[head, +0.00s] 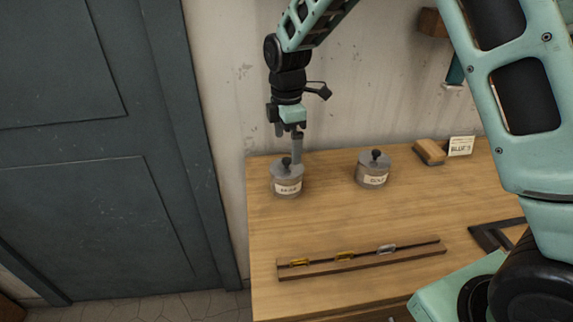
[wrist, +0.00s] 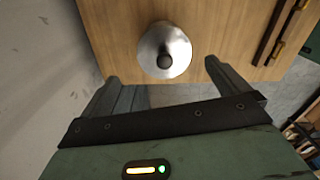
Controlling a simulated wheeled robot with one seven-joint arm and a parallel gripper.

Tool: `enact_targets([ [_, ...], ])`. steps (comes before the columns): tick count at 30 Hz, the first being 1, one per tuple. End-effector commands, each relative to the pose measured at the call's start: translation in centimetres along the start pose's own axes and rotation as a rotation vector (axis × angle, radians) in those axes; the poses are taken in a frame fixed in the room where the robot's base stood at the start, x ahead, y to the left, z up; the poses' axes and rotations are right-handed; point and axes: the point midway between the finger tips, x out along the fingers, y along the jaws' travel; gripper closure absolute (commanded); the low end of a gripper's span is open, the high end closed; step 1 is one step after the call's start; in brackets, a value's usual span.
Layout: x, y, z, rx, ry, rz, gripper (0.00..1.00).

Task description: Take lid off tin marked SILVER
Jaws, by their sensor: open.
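Two grey tins with round lids, dark knobs and pale labels stand on the wooden bench. The left tin (head: 287,183) is near the bench's left edge and the other tin (head: 373,172) is to its right. The label letters are too small to read surely. My gripper (head: 297,158) points down just above and behind the left tin. In the wrist view a shiny round lid (wrist: 178,40) with a dark knob (wrist: 164,62) shows beyond and between the open fingers (wrist: 162,72). The gripper holds nothing. Both lids are on.
A rail with coloured clips (head: 360,260) lies along the bench (head: 330,220) front. A wooden block (head: 430,152) and a small card (head: 461,146) are at the back right. A dark flat tool (head: 490,238) lies at right. The wall (head: 225,60) is close behind the gripper.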

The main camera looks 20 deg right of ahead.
Motion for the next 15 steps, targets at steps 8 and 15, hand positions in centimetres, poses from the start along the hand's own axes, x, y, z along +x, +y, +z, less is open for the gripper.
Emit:
enact_targets([
  [8,2.8,-0.7,-0.5,-0.002,-0.002,-0.005,0.0],
  [15,5.3,-0.7,-0.5,0.0,0.0,-0.002,0.0],
])
